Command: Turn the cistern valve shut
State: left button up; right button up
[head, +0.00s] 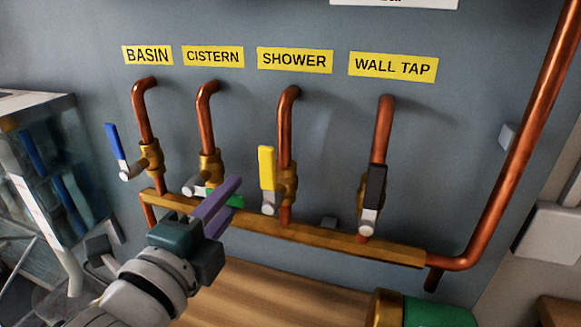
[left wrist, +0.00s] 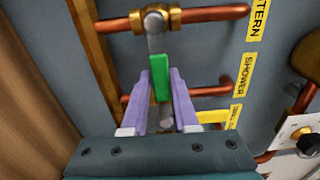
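The cistern valve (head: 209,162) is the brass one under the CISTERN label (head: 213,57). Its green lever handle (head: 212,195) points to the right, across the copper pipe's line. My left gripper (head: 228,200), with purple fingers, is at this handle. In the left wrist view the green handle (left wrist: 160,85) lies between the two fingertips, one along each side, with no clear gap, so the gripper (left wrist: 160,90) looks shut on it. The fingers hide part of the handle in the head view. My right gripper is not in view.
The basin valve's blue lever (head: 115,142) is to the left, and the shower valve's yellow lever (head: 267,168) stands close on the right. The wall tap's black lever (head: 375,186) is farther right. A brass manifold (head: 320,239) runs below, above a wooden surface (head: 270,293).

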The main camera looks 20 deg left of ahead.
pick_arm(q)
jog(key=o, duration=0.4)
jog(key=s, duration=1)
jog(key=shift+a, duration=0.2)
